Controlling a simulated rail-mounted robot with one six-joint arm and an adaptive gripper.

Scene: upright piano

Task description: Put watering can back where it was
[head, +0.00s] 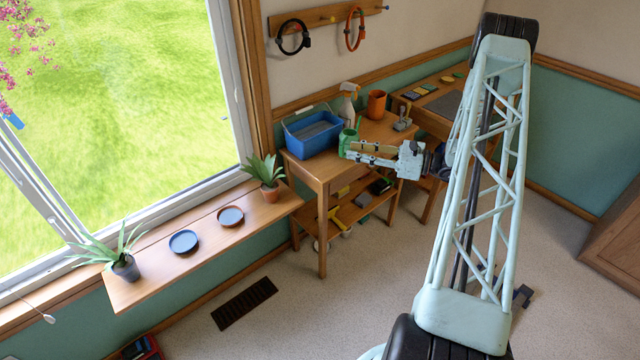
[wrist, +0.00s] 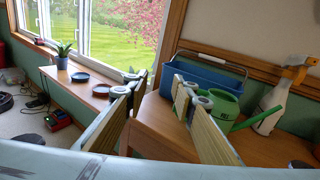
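The green watering can (head: 347,137) stands on the wooden workbench (head: 325,171), just right of a blue tub. In the wrist view the can (wrist: 224,104) is right of and beyond my right finger, which hides part of it; its spout points right. My gripper (head: 350,153) reaches left over the front of the bench, close to the can. In the wrist view my gripper's fingers (wrist: 160,86) stand apart with nothing between them but the view of the bench and sill. I cannot tell whether a finger touches the can.
The blue tub (head: 311,136), a spray bottle (head: 348,108) and a terracotta pot (head: 376,103) crowd the bench's back. The window shelf (head: 205,240) holds two potted plants (head: 265,175), a blue saucer (head: 184,242) and a terracotta saucer (head: 230,216). Floor before the bench is mostly clear.

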